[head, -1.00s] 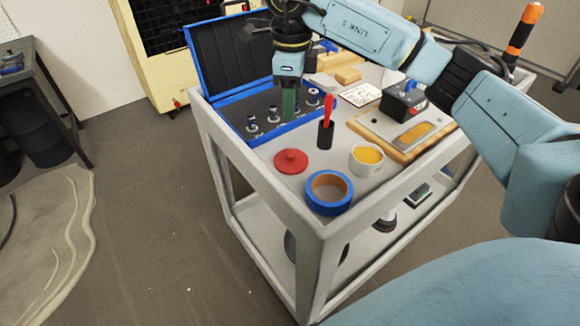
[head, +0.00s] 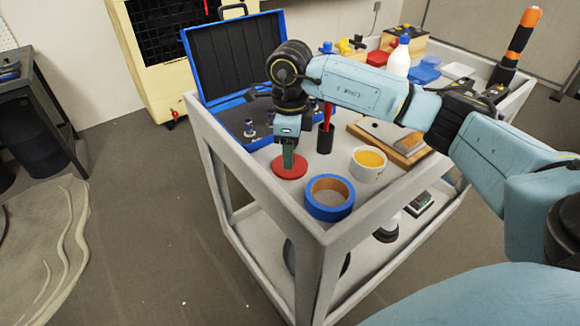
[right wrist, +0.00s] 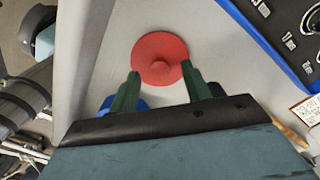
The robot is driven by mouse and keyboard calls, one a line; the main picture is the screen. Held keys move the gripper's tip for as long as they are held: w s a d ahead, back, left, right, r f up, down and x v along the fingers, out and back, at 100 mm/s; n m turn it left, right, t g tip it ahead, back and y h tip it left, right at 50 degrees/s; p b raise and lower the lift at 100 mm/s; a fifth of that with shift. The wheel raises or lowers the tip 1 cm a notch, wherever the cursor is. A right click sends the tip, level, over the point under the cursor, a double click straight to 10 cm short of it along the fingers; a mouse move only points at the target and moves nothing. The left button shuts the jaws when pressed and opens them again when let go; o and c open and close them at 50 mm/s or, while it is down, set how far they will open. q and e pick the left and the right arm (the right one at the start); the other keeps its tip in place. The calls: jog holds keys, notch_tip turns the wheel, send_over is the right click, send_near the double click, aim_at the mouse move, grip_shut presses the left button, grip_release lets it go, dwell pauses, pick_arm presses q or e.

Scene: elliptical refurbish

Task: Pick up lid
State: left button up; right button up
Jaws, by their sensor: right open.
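The red round lid (head: 287,168) with a small knob lies flat on the grey cart top, near its left edge. In the right wrist view the lid (right wrist: 160,48) is ahead of and between the two green fingertips, its knob facing me. My right gripper (head: 288,160) is directly over the lid in the head view, pointing down. In the right wrist view my right gripper (right wrist: 163,80) is open and holds nothing. Whether the fingertips touch the lid cannot be told. My left gripper is not in view.
A blue tape roll (head: 330,197) and a white cup with yellow contents (head: 368,163) stand close right of the lid. A black holder with a red tool (head: 326,138) stands behind. The open blue case (head: 238,75) is at the back left.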

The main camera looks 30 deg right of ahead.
jog(key=shift+f, duration=0.8)
jog(key=shift+c, duration=0.5)
grip_shut()
